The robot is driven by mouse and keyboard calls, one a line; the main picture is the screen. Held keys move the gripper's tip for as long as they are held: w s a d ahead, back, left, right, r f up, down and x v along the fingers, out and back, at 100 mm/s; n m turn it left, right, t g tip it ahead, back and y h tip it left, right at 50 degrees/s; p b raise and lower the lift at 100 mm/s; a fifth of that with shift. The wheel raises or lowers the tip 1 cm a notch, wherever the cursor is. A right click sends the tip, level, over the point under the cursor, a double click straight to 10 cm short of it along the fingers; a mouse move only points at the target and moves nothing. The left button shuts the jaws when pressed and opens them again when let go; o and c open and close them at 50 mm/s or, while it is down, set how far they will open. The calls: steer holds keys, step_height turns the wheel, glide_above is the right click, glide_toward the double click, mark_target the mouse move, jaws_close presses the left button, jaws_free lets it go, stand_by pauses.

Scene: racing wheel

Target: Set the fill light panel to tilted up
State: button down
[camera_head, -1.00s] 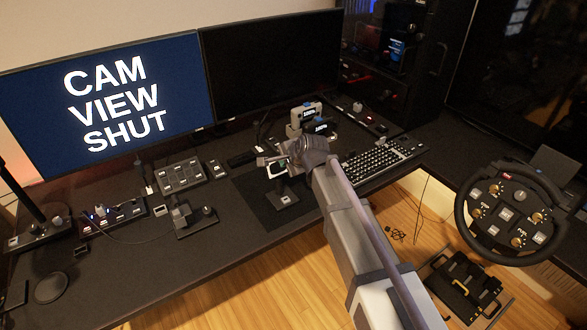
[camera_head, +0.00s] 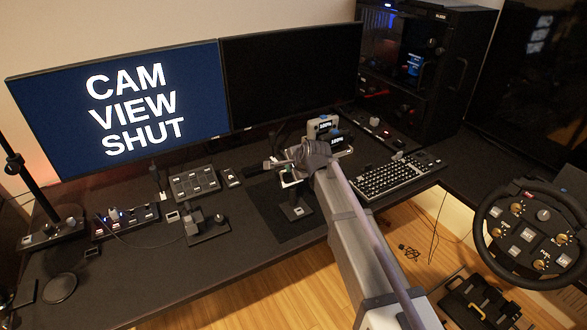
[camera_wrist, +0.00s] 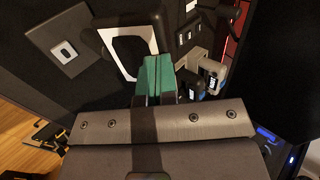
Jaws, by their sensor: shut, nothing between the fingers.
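A small panel with a white frame and dark face (camera_wrist: 128,45), which looks like the fill light panel, shows in the wrist view just beyond my fingertips. Its stand has a dark square base (camera_head: 297,212) on the desk mat in the head view; the base also shows at the upper left of the wrist view (camera_wrist: 67,52). My gripper (camera_wrist: 152,72) has its green fingers shut together with nothing between them. The fingertips overlap the panel's lower right edge in the picture; I cannot tell whether they touch it. In the head view my wrist hides most of the panel.
A device with small lit screens (camera_head: 324,128) stands close behind my gripper. A keyboard (camera_head: 392,176) lies to the right and a button box (camera_head: 194,183) to the left. Monitors (camera_head: 120,105) line the back. A steering wheel (camera_head: 530,235) is at the far right.

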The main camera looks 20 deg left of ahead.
steer(key=p+v, duration=1)
steer(key=v, duration=0.4)
steer(key=shift+w+a, duration=0.1)
steer(key=shift+a, duration=0.05)
steer(key=s+d+f+n+g+h, duration=0.1)
steer(key=s+d, duration=0.5)
steer(key=d, duration=0.6)
steer(key=s+d+f+n+g+h, duration=0.2)
steer(key=s+d, duration=0.4)
steer(key=d, duration=0.6)
steer(key=s+d+f+n+g+h, duration=0.2)
steer(key=s+d+n, duration=0.3)
steer(key=d, duration=0.7)
steer(key=shift+s+d+g+h, duration=0.2)
steer(key=shift+s+g+h, duration=0.2)
steer(key=shift+s+h, duration=0.35)
